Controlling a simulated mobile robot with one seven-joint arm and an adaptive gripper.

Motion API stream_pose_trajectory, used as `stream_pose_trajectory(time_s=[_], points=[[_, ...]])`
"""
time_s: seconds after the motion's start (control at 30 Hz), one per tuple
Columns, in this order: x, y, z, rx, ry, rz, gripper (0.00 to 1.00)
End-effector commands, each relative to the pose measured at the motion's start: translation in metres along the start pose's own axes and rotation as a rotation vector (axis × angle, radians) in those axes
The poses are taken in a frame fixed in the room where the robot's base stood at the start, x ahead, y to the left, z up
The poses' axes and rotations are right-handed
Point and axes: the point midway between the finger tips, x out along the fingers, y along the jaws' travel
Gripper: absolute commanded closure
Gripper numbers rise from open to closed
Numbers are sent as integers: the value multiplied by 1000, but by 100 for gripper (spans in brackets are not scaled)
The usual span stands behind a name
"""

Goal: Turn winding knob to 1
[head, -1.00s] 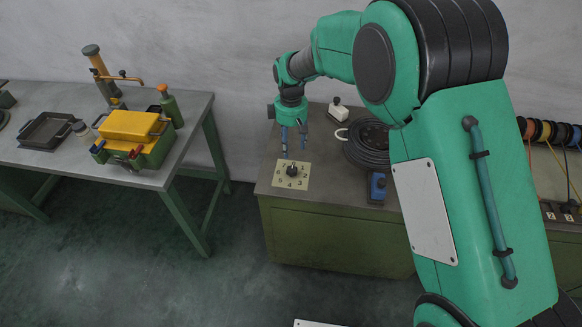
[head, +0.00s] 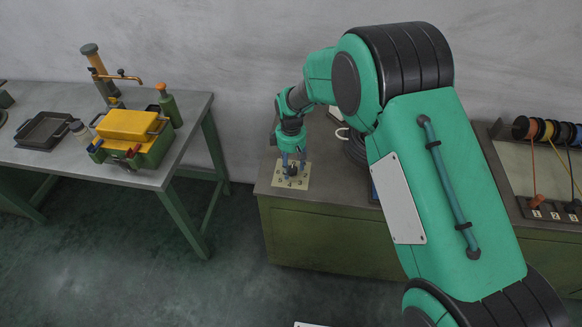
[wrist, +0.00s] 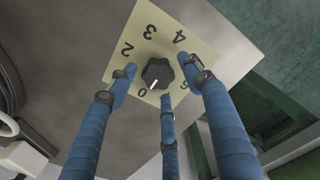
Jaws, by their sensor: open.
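The winding knob (wrist: 157,74) is black with a white pointer mark and sits in the middle of a cream dial plate (wrist: 207,58). In the wrist view the mark points toward the 0; the digits 2, 3 and 4 show, and the 1 is hidden behind a finger. In the head view the plate (head: 302,180) lies on the green cabinet's top, with the knob (head: 290,171) partly covered. My gripper (head: 291,162) points down over it. Its blue fingers (wrist: 158,79) are open and spread around the knob, with no clear contact visible.
The green cabinet (head: 330,235) has its front edge close to the plate. A dark coil (head: 355,148) lies right of the gripper, partly hidden by my arm. Wire spools (head: 545,130) stand at the far right. A separate table (head: 150,178) with a yellow-topped box (head: 128,126) stands left.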

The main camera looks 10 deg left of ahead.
Motion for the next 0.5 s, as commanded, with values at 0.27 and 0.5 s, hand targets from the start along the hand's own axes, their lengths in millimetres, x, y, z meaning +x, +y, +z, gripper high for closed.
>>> stream_pose_trajectory(time_s=[0.27, 0.5], points=[[2, 0, 0, 0, 0, 0, 50], [2, 0, 0, 0, 0, 0, 85]])
